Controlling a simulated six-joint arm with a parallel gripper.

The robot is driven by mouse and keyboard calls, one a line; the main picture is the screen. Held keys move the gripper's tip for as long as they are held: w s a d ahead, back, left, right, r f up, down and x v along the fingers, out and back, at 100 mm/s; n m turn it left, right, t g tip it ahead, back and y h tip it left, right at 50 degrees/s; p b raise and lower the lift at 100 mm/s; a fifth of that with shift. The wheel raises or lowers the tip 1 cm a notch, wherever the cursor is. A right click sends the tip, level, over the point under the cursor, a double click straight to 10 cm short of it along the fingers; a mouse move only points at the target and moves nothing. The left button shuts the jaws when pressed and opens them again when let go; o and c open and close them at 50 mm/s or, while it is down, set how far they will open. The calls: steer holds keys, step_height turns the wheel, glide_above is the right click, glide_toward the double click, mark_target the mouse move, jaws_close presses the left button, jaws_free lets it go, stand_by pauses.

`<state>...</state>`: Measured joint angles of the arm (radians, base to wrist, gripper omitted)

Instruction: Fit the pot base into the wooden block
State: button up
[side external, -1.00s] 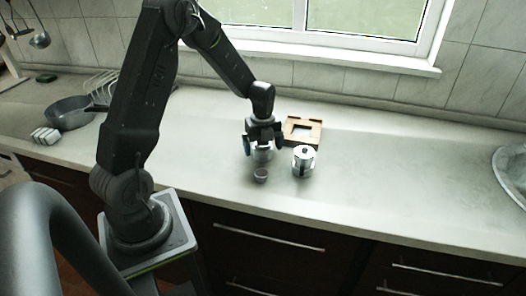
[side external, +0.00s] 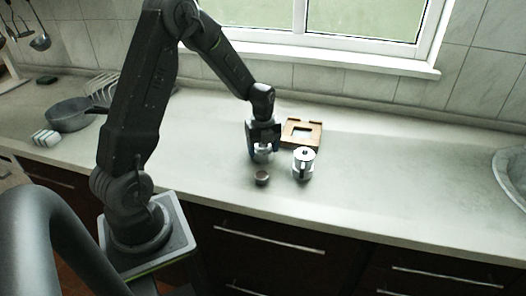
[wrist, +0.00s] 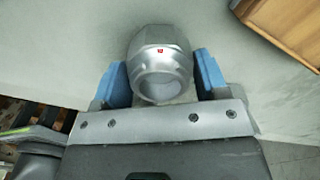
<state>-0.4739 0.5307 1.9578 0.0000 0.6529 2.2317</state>
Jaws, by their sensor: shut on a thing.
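My gripper (side external: 263,152) is shut on a silver metal pot base (wrist: 160,62), with its blue fingers on either side of it in the wrist view. The base has an eight-sided-looking body and a round open mouth facing the wrist camera. In the side view the base (side external: 262,157) is mostly hidden by the gripper. The wooden block (side external: 302,143), with a dark-edged square opening, lies on the counter right of and behind my gripper. A corner of the block (wrist: 290,25) shows at the top right of the wrist view. I cannot tell whether the base touches the counter.
A silver pot top with a black handle (side external: 304,163) stands in front of the block. A small dark-topped cup (side external: 262,178) stands in front of my gripper. A grey pan (side external: 70,113) is far left. The counter's right side is clear up to the sink (side external: 512,172).

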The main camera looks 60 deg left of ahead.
steer(key=shift+r, duration=0.1)
step_height(320, 180, up, 4)
steer(key=shift+r, duration=0.1)
steer(key=s+a+r, duration=0.6)
steer(key=s+a, duration=0.1)
steer(key=s, duration=0.2)
steer(key=w+a+m, duration=0.1)
steer(key=w+m, duration=0.1)
steer(key=w, duration=1.1)
steer(key=shift+w+d+f+m, duration=0.45)
steer(key=shift+w+d+f, duration=0.6)
steer(key=shift+w, duration=1.1)
steer(key=shift+w+d+f+m, duration=0.5)
steer(key=shift+w+f, duration=0.9)
steer(key=shift+w, duration=0.7)
steer(key=shift+w+d+f+m, duration=0.35)
steer(key=shift+w+d+f, duration=0.75)
steer(key=shift+w, duration=1.05)
steer(key=shift+a+f, duration=0.15)
steer(key=shift+f, duration=1.1)
steer(key=o, duration=1.2)
steer(key=shift+c, duration=0.2)
